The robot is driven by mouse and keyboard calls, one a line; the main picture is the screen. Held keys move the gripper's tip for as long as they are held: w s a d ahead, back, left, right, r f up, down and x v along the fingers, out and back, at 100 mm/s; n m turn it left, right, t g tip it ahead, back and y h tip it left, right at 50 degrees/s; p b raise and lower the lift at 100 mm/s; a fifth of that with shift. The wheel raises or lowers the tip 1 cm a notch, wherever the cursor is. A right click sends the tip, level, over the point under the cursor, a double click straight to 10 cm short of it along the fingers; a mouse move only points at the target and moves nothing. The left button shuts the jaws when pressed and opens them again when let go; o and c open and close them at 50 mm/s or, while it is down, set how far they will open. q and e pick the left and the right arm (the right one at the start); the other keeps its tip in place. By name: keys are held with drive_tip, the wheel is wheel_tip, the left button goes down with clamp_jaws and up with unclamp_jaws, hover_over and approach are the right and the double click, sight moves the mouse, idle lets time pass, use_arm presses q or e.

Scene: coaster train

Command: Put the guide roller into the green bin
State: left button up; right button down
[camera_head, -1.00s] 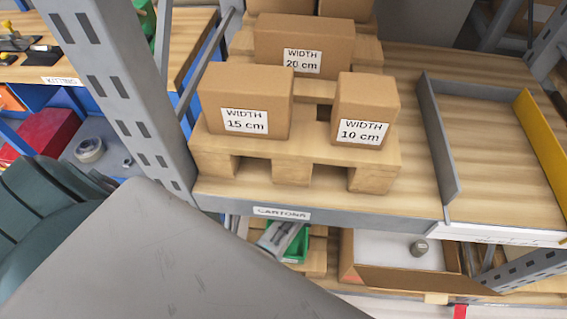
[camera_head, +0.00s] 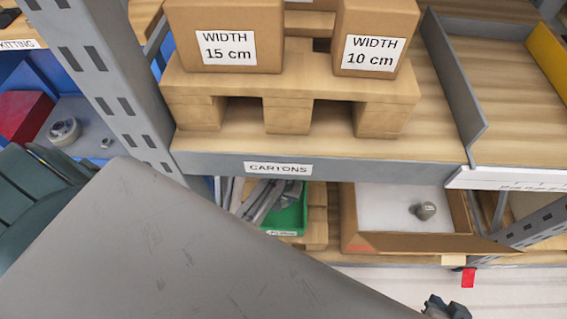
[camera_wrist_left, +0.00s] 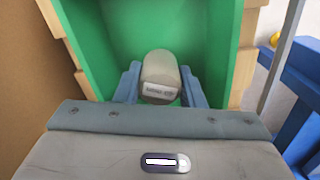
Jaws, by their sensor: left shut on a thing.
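The guide roller (camera_wrist_left: 160,76), a short grey-beige cylinder with a small label, sits between the two blue fingers of my left gripper (camera_wrist_left: 160,88) in the left wrist view. The gripper is shut on it. Behind and around the roller are the green walls of the green bin (camera_wrist_left: 215,45). In the head view the green bin (camera_head: 290,218) stands on the lower shelf, and grey parts of my left gripper (camera_head: 262,200) show over it. The roller cannot be made out there. A dark part of my right gripper (camera_head: 447,308) shows at the bottom edge; its fingers are unclear.
A cardboard box (camera_head: 355,243) with a metal part (camera_head: 425,210) inside stands right of the bin. Wooden pallet pieces (camera_head: 317,215) are beside the bin. The upper shelf edge (camera_head: 225,165) runs above it, with cartons on a pallet. A grey post (camera_head: 95,75) stands at left.

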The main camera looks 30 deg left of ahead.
use_arm(q)
wheel_tip(320, 180, down, 4)
drive_tip(key=shift+f+b, duration=0.2)
drive_tip(key=shift+b, duration=0.4)
drive_tip(key=shift+f, duration=0.4)
use_arm(e)
drive_tip(key=shift+w+a+f+t+y, duration=0.3)
drive_tip(key=shift+w+a+f+t, duration=0.15)
drive_tip(key=shift+t, duration=0.25)
use_arm(q)
drive_tip(key=o, duration=1)
drive_tip(key=shift+f, duration=0.1)
wheel_tip(320, 180, up, 12)
drive_tip(key=p, duration=0.3)
use_arm(e)
drive_tip(key=s+d+r+g+h, duration=0.1)
drive_tip(key=s+d+r+g, duration=0.1)
drive_tip(key=g, duration=0.1)
drive_tip(key=shift+d+r, duration=0.1)
